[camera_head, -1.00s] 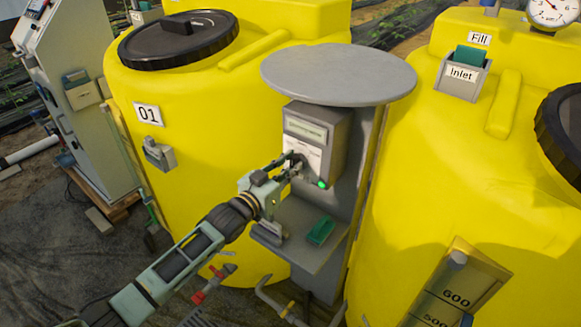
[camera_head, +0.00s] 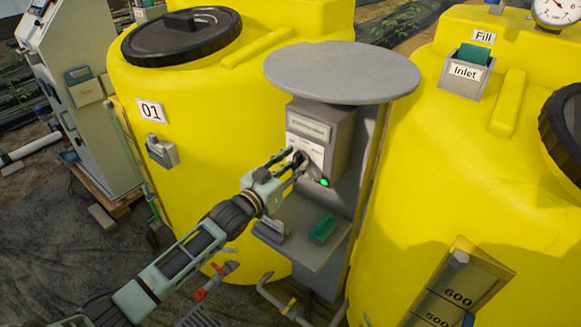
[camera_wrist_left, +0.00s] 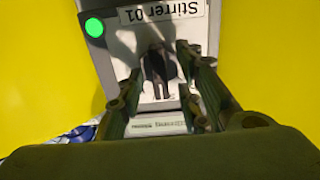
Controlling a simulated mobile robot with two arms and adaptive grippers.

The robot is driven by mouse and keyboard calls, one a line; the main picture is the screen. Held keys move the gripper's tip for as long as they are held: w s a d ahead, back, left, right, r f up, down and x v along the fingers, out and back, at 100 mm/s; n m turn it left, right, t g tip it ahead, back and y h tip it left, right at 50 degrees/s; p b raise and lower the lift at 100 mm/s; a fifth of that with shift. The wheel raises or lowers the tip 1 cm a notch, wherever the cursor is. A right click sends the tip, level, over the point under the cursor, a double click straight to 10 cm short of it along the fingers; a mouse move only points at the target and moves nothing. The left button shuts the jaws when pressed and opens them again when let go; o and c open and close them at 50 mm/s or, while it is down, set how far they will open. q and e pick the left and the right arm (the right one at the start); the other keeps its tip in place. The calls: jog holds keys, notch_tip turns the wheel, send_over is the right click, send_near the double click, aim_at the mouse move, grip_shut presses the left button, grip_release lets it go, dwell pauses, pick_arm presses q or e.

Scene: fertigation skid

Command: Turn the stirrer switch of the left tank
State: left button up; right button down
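The stirrer switch is a black knob (camera_head: 300,158) on the front of a grey control box (camera_head: 338,140) between the two yellow tanks. In the left wrist view the knob (camera_wrist_left: 158,68) sits below an upside-down "Stirrer 01" label (camera_wrist_left: 163,12), and a lit green lamp (camera_wrist_left: 94,27) is at the upper left. My left gripper (camera_head: 292,161) is at the box front. In the wrist view its fingers (camera_wrist_left: 160,88) are spread on both sides of the knob, with visible gaps; contact is not evident. The left tank (camera_head: 205,110) carries an "01" plate. My right gripper is not visible.
A round grey plate (camera_head: 342,72) overhangs the box. A shelf (camera_head: 308,248) with a green holder (camera_head: 322,229) juts out below my gripper. The right tank (camera_head: 450,180) stands close by. Pipes with a red-handled valve (camera_head: 214,280) are low in front.

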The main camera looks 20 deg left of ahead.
pick_arm(q)
jog(key=v, duration=1.2)
